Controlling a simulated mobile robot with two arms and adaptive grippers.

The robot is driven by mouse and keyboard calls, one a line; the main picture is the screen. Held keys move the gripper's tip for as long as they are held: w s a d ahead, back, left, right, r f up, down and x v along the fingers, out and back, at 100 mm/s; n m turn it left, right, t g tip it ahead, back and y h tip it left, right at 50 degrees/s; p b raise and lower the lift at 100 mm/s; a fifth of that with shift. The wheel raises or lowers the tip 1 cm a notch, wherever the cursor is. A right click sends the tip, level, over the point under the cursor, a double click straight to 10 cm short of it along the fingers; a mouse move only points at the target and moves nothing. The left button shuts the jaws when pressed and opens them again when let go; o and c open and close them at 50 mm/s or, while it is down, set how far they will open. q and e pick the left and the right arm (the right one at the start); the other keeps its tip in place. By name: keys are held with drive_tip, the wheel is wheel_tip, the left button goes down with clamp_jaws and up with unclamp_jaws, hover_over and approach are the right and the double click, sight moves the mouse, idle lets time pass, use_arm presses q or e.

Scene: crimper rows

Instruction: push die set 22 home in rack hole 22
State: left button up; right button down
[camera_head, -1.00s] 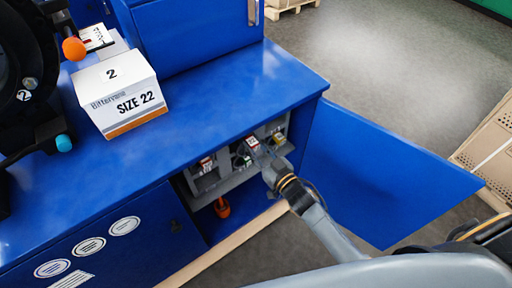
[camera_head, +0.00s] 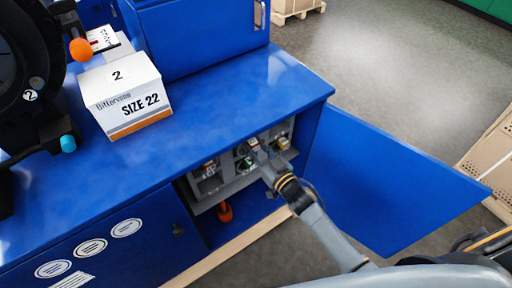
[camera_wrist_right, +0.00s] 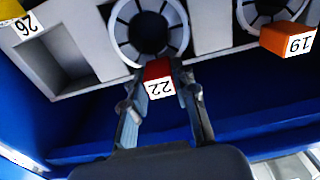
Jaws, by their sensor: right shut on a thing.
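Die set 22, a segmented grey ring (camera_wrist_right: 150,32) with a red tag block (camera_wrist_right: 158,70) lettered 22, is in the right wrist view, where the lettering reads upside down. My right gripper (camera_wrist_right: 160,78) is shut on the red tag block, one finger on each side. The ring sits at a pale grey rack (camera_wrist_right: 88,28); I cannot tell how deep it is in its hole. In the head view my right gripper (camera_head: 266,160) reaches into the open cabinet at the rack (camera_head: 238,182), and hides part of the die set. My left gripper is not in view.
An orange-tagged 19 die set (camera_wrist_right: 288,40) is beside it, and a yellow 26 tag (camera_wrist_right: 14,12) at the other side. The cabinet door (camera_head: 385,180) stands open to the right. A SIZE 22 box (camera_head: 125,95) stands on top.

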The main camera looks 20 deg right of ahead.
drive_tip(key=shift+w+a+r, duration=0.2)
drive_tip(key=shift+w, duration=0.2)
drive_tip(key=shift+w+a+r, duration=0.15)
drive_tip(key=shift+w+r, duration=0.05)
drive_tip(key=shift+w, duration=0.2)
drive_tip(key=c, duration=1)
unclamp_jaws()
drive_tip(key=shift+s, duration=0.1)
drive_tip(key=shift+s+d+f, duration=0.1)
drive_tip(key=shift+s+f, duration=0.05)
drive_tip(key=shift+f, duration=0.5)
drive_tip(key=v, duration=0.8)
drive_tip(key=r+v, duration=0.1)
drive_tip(key=v, duration=0.2)
drive_tip(key=shift+s+d, duration=0.1)
drive_tip(key=shift+s, duration=0.3)
drive_tip(key=shift+f, duration=0.1)
